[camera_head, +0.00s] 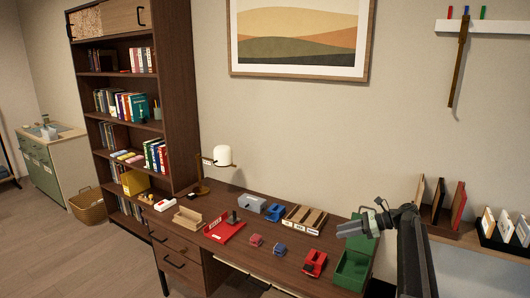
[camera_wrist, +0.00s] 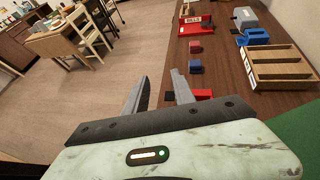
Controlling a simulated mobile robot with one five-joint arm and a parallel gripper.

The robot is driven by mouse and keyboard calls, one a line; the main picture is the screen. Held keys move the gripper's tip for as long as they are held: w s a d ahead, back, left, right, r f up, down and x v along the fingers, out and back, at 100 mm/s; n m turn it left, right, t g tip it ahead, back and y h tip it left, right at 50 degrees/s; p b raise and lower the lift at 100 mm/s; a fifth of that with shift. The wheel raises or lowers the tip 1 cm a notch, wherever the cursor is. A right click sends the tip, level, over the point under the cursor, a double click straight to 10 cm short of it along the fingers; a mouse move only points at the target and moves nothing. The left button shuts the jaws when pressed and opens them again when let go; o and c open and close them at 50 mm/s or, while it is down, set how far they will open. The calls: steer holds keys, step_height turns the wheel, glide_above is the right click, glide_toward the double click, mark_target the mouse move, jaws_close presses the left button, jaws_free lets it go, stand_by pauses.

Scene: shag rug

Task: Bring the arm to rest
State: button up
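My arm reaches in from the lower right of the head view, and my gripper (camera_head: 366,226) hangs above the right end of the desk, by the green box (camera_head: 350,270). In the wrist view my gripper (camera_wrist: 159,90) has its two grey fingers spread apart with nothing between them. Beyond the fingers are the desk top and the floor. The fingers appear clear of the desk. A red object (camera_wrist: 203,94) shows just beyond the right finger.
The desk (camera_head: 200,262) holds a red tray (camera_head: 224,232), small red (camera_head: 256,240) and blue (camera_head: 280,249) blocks, a red object (camera_head: 314,263), a divided wooden tray (camera_head: 304,219) and a lamp (camera_head: 222,156). A bookshelf (camera_head: 180,100) stands left.

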steer(key=s+a+f+n+g+h, duration=0.25)
steer(key=s+a, duration=0.35)
steer(key=a, duration=0.3)
steer(key=s+a+f+n+g+h, duration=0.1)
steer(key=s+a+f+n, duration=0.25)
steer(key=s+a, duration=0.45)
steer(key=s+a+f+n+h, duration=0.4)
steer(key=s+f+n, duration=0.1)
steer(key=s, duration=0.3)
steer(key=s+d+f+n+h, duration=0.2)
steer(key=s+d+n+h, duration=0.3)
steer(key=n, duration=0.5)
steer(key=d, duration=0.2)
steer(key=shift+s+d+f, duration=0.25)
steer(key=shift+d+f, duration=0.05)
steer(key=shift+d, duration=0.1)
